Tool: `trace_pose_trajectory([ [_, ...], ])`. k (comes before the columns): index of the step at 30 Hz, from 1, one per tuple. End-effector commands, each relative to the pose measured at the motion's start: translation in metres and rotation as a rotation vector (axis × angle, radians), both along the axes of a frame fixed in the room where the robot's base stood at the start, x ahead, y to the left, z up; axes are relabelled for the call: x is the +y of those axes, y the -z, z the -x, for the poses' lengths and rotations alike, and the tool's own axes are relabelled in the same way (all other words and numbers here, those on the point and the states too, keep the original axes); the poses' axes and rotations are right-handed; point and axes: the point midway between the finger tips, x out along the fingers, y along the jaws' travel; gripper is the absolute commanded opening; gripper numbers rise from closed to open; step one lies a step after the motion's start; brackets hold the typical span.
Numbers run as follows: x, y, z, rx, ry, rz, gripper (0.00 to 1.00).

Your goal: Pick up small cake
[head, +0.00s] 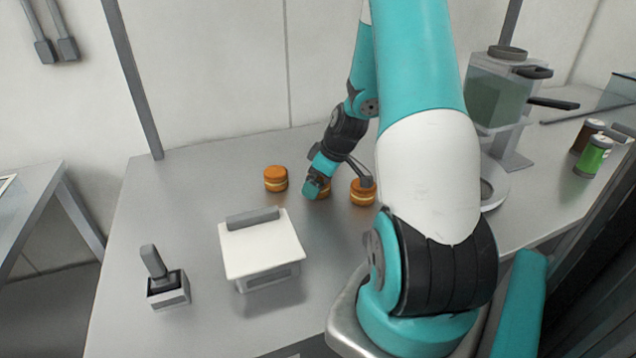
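Three small round orange-brown cakes with a pale layer stand in a row on the grey table (190,200) in the head view. The left cake (276,179) is fully visible and apart from my arm. The middle cake (325,190) is partly hidden behind the teal end of my arm. The right cake (362,195) stands just right of it. My gripper (366,182) is low over the cakes, with a dark grey finger reaching down at the right cake's top. Whether it touches is unclear. The other finger is not clearly visible, and no cake is visibly lifted.
A white box with a grey handle (262,250) and a small grey joystick-like device (167,282) stand in front. A blender-like machine (500,95) is at the back right. A green jar (593,156) and a brown jar (586,136) stand far right.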

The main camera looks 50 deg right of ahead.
Motion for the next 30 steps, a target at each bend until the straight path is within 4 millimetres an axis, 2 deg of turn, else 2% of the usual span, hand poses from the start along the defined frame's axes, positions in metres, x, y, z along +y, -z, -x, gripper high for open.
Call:
trace_pose_trajectory([
  [8, 0.0, 0.006, -0.002, 0.0, 0.0, 0.001, 0.95],
  [9, 0.0, 0.006, -0.002, 0.0, 0.0, 0.001, 0.93],
  [14, 0.0, 0.006, -0.002, 0.0, 0.0, 0.001, 0.56],
  [25, 0.0, 0.004, -0.002, -0.001, 0.001, 0.002, 0.55],
  [30, -0.001, -0.008, -0.003, -0.003, 0.001, 0.003, 0.55],
])
